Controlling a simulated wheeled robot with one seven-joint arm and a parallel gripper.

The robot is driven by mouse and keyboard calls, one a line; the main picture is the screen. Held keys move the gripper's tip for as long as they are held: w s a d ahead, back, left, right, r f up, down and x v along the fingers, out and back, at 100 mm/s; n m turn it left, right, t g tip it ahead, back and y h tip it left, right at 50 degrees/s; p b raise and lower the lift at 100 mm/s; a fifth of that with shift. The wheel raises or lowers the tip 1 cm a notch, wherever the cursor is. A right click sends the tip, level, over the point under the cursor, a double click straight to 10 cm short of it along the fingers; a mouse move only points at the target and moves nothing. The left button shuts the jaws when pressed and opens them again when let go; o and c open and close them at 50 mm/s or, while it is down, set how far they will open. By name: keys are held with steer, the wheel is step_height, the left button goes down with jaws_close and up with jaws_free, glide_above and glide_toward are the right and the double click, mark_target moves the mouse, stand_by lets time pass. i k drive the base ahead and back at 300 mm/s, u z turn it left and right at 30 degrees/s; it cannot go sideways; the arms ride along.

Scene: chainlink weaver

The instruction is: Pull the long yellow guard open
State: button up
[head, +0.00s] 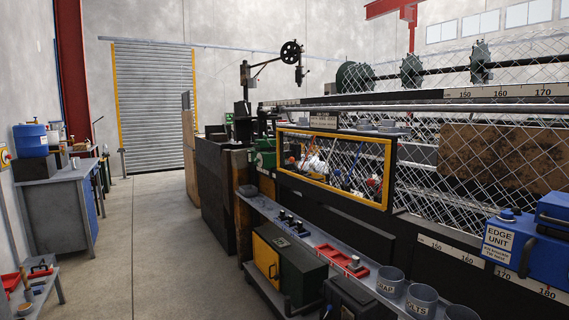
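The long yellow guard (334,136) is a yellow rectangular frame on the side of the weaving machine, right of the picture's middle in the head view. Metal parts, and colored items in red and blue, show through it. It appears to sit flat against the machine front; I cannot tell whether it is latched. No handle on it is clear at this size. My gripper and arm are not in view.
A low grey shelf (310,243) with red trays and grey cups (390,281) runs below the guard. A blue edge unit (510,243) stands at the right. A workbench (58,200) stands at the left. The concrete aisle (150,240) between is clear.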

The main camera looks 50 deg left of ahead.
mark_target(314, 160)
steer(key=u, duration=1.85)
steer(key=i, duration=2.15)
steer(key=z, duration=0.35)
